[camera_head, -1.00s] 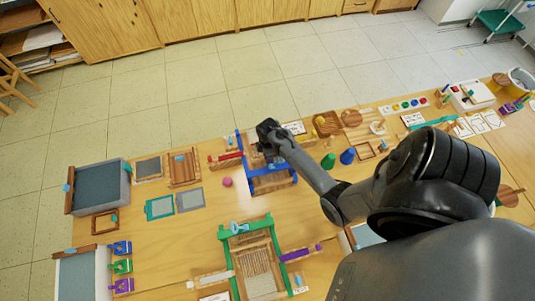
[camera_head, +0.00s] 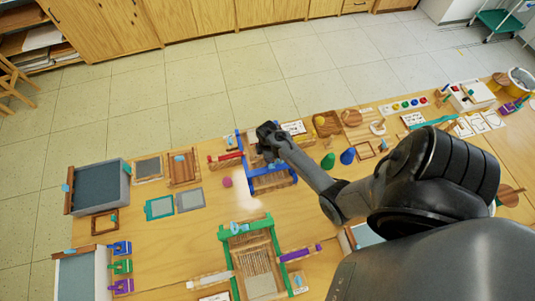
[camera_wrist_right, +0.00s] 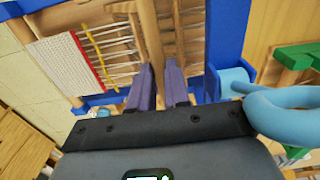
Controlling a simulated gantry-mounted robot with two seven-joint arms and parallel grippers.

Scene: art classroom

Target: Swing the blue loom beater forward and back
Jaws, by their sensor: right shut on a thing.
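The blue loom (camera_head: 287,183) stands near the back edge of the table, with a blue frame and a wooden bed. My right gripper (camera_head: 268,148) is over its middle and hides part of the blue beater. In the right wrist view, the two purple-grey fingertips (camera_wrist_right: 161,82) are close together around a narrow wooden piece between the blue frame sides. It seems part of the beater, but the grip is partly hidden. A blue frame post (camera_wrist_right: 229,30) rises right of the fingers. Pale warp threads (camera_wrist_right: 110,45) lie to the left. My left gripper is out of view.
A green loom (camera_head: 275,250) stands in front, toward me. A red-handled piece (camera_head: 226,157) and a pink ball (camera_head: 227,182) lie left of the blue loom. Green (camera_head: 328,161) and blue cones (camera_head: 347,157) stand right, near my forearm. Bare table shows left of the green loom.

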